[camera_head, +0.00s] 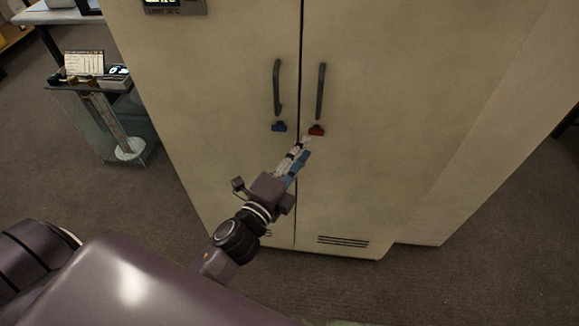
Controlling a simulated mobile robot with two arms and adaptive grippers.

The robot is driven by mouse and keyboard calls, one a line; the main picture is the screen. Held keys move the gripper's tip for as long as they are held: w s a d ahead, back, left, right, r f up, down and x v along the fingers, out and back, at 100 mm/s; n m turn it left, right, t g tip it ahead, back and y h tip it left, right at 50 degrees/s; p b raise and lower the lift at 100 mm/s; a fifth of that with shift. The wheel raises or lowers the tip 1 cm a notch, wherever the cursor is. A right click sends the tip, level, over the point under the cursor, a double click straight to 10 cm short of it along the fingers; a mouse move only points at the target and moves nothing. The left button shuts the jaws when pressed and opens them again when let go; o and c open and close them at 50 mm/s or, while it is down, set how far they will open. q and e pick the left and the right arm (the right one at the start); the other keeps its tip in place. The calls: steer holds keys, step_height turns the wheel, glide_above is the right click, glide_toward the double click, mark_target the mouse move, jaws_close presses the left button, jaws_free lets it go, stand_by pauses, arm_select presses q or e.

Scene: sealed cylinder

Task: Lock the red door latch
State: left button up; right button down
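The red door latch (316,130) is a small red piece on the right door of the tall beige cabinet (400,120), below the right dark handle (320,90). A blue latch (279,127) sits on the left door, below the left dark handle (277,87). My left gripper (306,146) reaches up from the lower left, its fingertips just below and slightly left of the red latch. Whether it touches the latch or the door I cannot tell. The fingers look close together, but their gap is not clear. My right gripper is not in view.
A small stand with devices (98,82) is at the left, with a white table (60,14) behind it. A dark display panel (175,5) is at the top of the left door. Carpeted floor (490,265) is clear at the right and in front of the cabinet.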

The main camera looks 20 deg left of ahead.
arm_select(q)
steer(key=s, duration=0.6)
steer(key=shift+s+a, duration=0.3)
steer(key=shift+a, duration=0.05)
steer(key=shift+f, duration=0.1)
steer(key=s+f+n+g, duration=0.3)
steer(key=s+f, duration=0.1)
steer(key=f, duration=0.9)
steer(key=s+f+n+g+y, duration=0.1)
steer(key=s+f+n+g, duration=0.2)
steer(key=f, duration=1)
steer(key=s+f+n+g, duration=0.3)
steer(key=s+f, duration=0.1)
steer(key=f, duration=0.9)
steer(key=s+a+f+n+g, duration=0.1)
steer(key=s+f+n+g, duration=0.1)
steer(key=s+f, duration=0.4)
steer(key=s+a+f+n+g, duration=0.2)
steer(key=s+f, duration=0.4)
steer(key=s, duration=0.6)
steer(key=s+a+f+n+g, duration=0.1)
steer(key=s+f+n+g, duration=0.2)
steer(key=s+f, duration=0.3)
steer(key=s+g, duration=0.1)
steer(key=s, duration=0.2)
steer(key=shift+a+n+y, duration=0.2)
steer(key=shift+n+y, duration=0.2)
